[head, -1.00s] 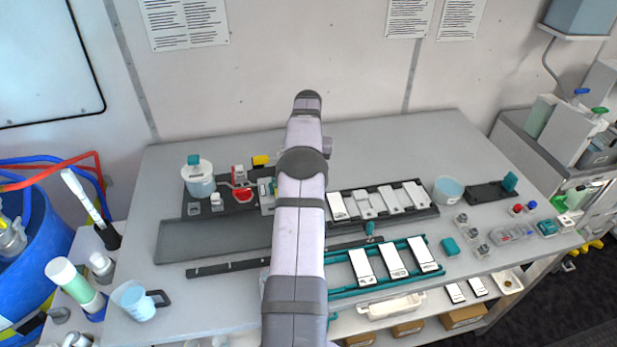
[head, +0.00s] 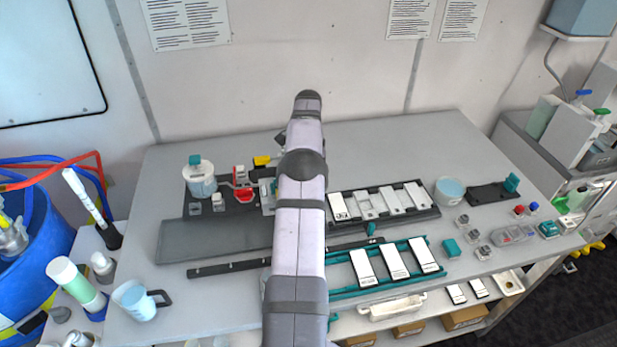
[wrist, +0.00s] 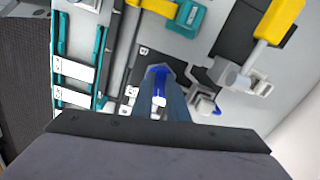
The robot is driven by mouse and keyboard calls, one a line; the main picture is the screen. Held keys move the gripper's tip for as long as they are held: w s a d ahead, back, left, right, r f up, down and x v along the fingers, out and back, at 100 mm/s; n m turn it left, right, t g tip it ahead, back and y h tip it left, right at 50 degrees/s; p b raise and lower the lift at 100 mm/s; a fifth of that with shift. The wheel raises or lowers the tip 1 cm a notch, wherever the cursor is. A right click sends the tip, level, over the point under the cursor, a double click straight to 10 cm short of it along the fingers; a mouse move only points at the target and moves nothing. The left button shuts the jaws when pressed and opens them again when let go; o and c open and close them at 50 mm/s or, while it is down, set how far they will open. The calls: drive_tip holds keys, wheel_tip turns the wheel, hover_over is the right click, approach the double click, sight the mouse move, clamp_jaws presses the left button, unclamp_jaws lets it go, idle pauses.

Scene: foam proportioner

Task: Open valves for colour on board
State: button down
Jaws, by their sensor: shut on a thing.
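In the wrist view my gripper (wrist: 158,104) is shut on a blue valve handle (wrist: 158,77), with a pale piece between the fingertips. A yellow-handled valve (wrist: 278,22) lies at the upper right of that view, apart from my gripper. Another yellow piece (wrist: 152,6) with a teal block (wrist: 184,14) is at the top. My arm hides the gripper and the blue handle there.
Right of my arm stand a dark tray with white-topped blocks (head: 420,212) and a teal rack with white cards (head: 400,242). A blue-liquid cup (head: 449,190) stands farther right. The back of the table is clear.

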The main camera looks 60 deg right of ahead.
drive_tip(key=shift+d+r+m, duration=0.1)
drive_tip(key=shift+m, duration=1.1)
drive_tip(key=c, duration=1.7)
unclamp_jaws()
drive_tip(key=shift+c, duration=0.2)
drive_tip(key=shift+r+b, duration=0.3)
drive_tip(key=shift+r, duration=3.35)
